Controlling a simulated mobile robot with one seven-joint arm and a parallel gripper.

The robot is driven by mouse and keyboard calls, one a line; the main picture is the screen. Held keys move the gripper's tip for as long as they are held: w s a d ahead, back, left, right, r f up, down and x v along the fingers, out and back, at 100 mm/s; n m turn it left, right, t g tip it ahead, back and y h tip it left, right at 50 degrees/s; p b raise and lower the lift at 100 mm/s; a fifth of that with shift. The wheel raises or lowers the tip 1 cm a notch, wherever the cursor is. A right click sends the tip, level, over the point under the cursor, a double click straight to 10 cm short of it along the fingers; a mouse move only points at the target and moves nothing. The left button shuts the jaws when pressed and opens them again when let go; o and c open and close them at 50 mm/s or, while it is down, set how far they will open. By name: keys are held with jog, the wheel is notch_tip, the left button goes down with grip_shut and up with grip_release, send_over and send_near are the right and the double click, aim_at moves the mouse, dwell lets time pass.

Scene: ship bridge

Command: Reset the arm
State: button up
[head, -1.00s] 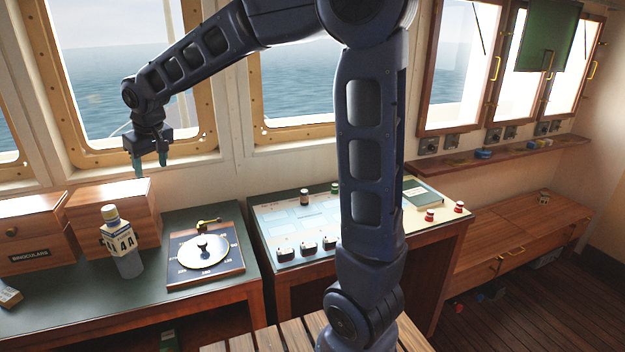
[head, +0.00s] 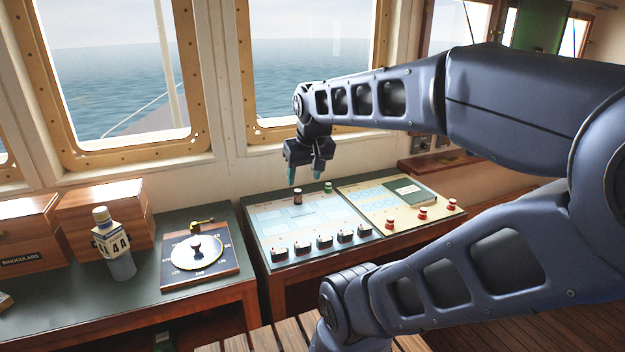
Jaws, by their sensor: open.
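My gripper (head: 305,172) is open and empty, with its fingers pointing down. It hangs in front of the window wall, above the back part of the pale control panel (head: 262,235). A gap shows between the fingertips and the panel knobs below. My arm reaches in from the right side of the view, with its elbow out at the right edge and partly cut off.
Windows line the back.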

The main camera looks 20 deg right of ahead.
jog(key=shift+s+d+f, duration=0.25)
jog(key=shift+s+d, duration=0.1)
jog(key=shift+s, duration=0.15)
jog(key=shift+s+d+f, duration=0.25)
jog(key=shift+s+d, duration=0.05)
jog(key=shift+s, duration=0.15)
